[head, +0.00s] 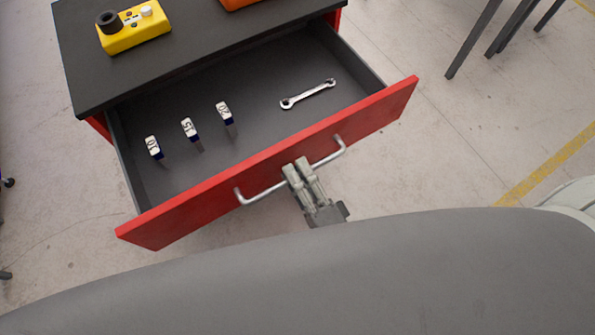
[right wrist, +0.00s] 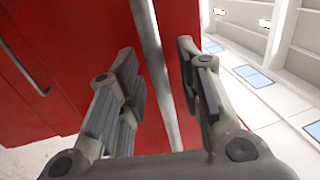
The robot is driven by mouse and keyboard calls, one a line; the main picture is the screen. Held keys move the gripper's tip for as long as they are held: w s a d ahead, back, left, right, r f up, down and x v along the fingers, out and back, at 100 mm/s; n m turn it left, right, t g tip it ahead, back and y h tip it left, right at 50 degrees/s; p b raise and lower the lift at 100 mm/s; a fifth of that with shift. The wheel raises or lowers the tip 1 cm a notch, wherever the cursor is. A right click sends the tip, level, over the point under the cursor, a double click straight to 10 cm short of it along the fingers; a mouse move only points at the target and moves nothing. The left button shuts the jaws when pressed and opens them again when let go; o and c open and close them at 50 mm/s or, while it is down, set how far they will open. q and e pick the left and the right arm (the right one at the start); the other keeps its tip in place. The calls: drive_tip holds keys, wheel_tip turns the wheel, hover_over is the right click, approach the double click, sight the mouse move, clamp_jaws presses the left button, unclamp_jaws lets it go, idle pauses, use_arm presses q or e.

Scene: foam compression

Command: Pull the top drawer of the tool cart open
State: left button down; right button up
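The cart's top drawer (head: 262,100) stands pulled far out from under the dark cart top (head: 210,40). Its red front (head: 385,108) carries a silver bar handle (head: 262,194), which crosses the right wrist view (right wrist: 152,45). My right gripper (head: 297,168) is at the middle of the handle. In the right wrist view its two fingers (right wrist: 160,85) stand on either side of the bar, with a visible gap on each side. My left gripper is not in view.
Inside the drawer lie a wrench (head: 308,94) and several numbered blue-and-white pieces, one marked 15 (head: 190,129). A yellow box with buttons (head: 135,30) and an orange object (head: 240,3) sit on the cart top. Dark legs (head: 475,38) stand at the upper right. Floor right of the drawer is clear.

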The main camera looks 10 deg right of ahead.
drive_tip(key=v, duration=1.2)
drive_tip(key=shift+w, duration=0.1)
drive_tip(key=d+f+n+g+h, duration=0.1)
drive_tip(key=d+f+n+g, duration=0.2)
drive_tip(key=f, duration=0.7)
drive_tip(key=d+f+n+g, duration=0.1)
drive_tip(key=f+n+g, duration=0.25)
drive_tip(key=f, duration=0.55)
drive_tip(key=d+f+n+g+h, duration=0.15)
drive_tip(key=f+n, duration=0.35)
drive_tip(key=f, duration=0.5)
drive_tip(key=s+d+f+n+g+h, duration=0.2)
drive_tip(key=s+d+f+g, duration=0.1)
drive_tip(key=s+f+g, duration=0.2)
drive_tip(key=s+d+f+n+g+h, duration=0.1)
drive_tip(key=s+d+f+n+g, duration=0.2)
drive_tip(key=s+f, duration=0.6)
wheel_tip(320, 180, down, 2)
drive_tip(key=shift+d+f+g+h, duration=0.15)
drive_tip(key=shift+d+g+h, duration=0.2)
drive_tip(key=shift+d+g, duration=0.6)
